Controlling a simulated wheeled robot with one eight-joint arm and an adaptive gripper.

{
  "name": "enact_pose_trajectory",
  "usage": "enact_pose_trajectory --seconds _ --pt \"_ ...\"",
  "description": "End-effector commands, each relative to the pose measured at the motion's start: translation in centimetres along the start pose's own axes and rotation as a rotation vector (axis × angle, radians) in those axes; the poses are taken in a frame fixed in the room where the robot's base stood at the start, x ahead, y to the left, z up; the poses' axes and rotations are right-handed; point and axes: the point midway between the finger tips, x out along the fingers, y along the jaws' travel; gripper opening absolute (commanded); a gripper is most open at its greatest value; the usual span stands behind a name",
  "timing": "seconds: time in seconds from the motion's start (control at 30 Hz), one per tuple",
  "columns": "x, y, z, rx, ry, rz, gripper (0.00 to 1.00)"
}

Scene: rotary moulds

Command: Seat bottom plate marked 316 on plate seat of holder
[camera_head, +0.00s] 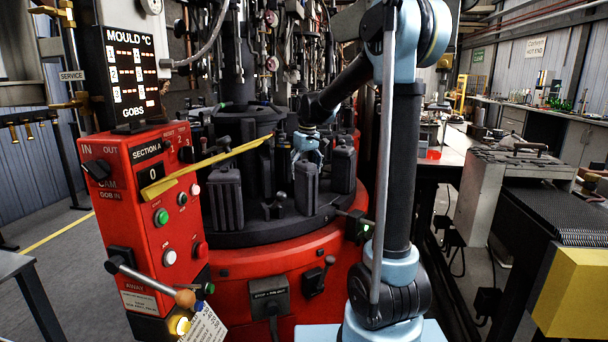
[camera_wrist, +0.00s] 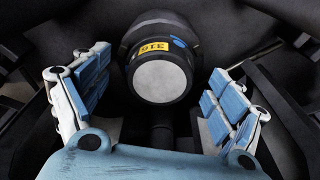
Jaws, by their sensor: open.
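In the wrist view, the bottom plate (camera_wrist: 160,79) is a dark round piece with a pale grey disc face. It bears a yellow label reading 316, upside down, and a blue mark. My gripper (camera_wrist: 158,95) is open, with blue-padded fingers left and right of the plate and visible gaps on both sides. A dark post shows just below the plate; I cannot tell whether it is the holder or whether the plate rests on its seat. In the head view, my gripper (camera_head: 306,143) hangs low among the dark moulds of the machine, and the plate cannot be made out there.
Dark mould blocks (camera_head: 307,188) stand close around my gripper on the red round machine base (camera_head: 270,275). A red control panel (camera_head: 155,215) is at left, with a long yellow bar (camera_head: 205,163) reaching from it toward the moulds. A workbench (camera_head: 437,160) lies at right.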

Motion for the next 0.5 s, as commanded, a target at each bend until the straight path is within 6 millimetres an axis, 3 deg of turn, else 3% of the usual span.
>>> enact_pose_trajectory --seconds 0.5 --pt "-8.5 0.0 0.0 0.000 -0.001 -0.001 0.87"
